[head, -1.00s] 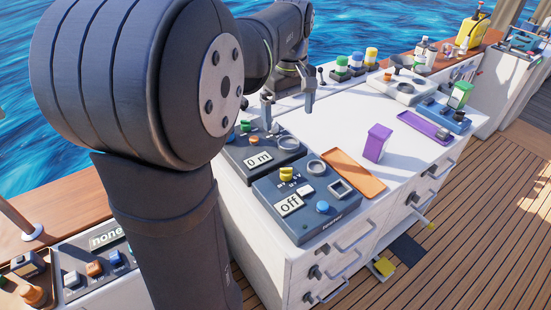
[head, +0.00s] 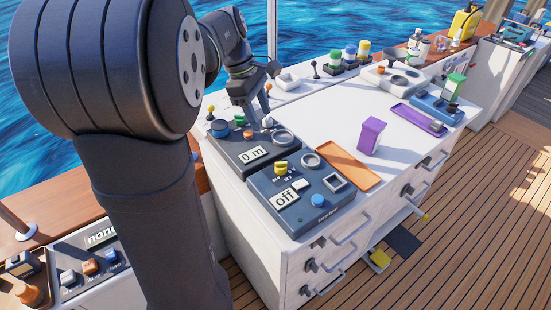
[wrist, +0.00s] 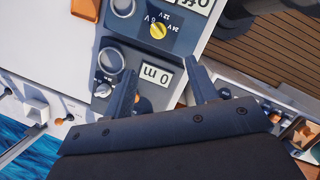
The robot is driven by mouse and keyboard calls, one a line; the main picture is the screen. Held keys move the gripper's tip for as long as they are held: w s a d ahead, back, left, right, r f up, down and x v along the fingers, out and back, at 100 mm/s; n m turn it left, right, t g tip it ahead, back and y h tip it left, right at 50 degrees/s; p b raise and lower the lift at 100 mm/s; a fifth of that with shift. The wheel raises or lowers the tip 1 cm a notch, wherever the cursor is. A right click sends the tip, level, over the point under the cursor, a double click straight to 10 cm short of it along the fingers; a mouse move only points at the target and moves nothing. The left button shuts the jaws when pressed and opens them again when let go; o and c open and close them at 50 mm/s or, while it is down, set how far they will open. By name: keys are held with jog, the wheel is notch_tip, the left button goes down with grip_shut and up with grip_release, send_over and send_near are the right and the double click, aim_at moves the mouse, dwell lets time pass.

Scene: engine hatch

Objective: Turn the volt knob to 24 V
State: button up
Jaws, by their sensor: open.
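The volt knob (head: 281,168) is yellow and sits on a dark blue-grey panel box (head: 268,190) whose display (head: 284,198) reads "off". In the wrist view the yellow knob (wrist: 158,30) shows near the top, beside "12 V" and "24 V" labels.
A round socket ring (head: 311,160) and a blue button (head: 317,200) are close to the knob. An orange tray (head: 348,168) and a purple container (head: 371,136) stand to the right. The white counter (head: 320,110) behind them has free room.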

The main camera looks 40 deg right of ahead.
jog(key=w+a+n, duration=0.1)
jog(key=n, duration=0.1)
send_near(281, 167)
jog(key=shift+h, duration=0.4)
jog(key=x, duration=0.8)
jog(key=shift+w+a+f, duration=0.15)
jog(key=shift+w+f, duration=0.05)
jog(key=shift+f, duration=0.15)
jog(key=c, duration=1)
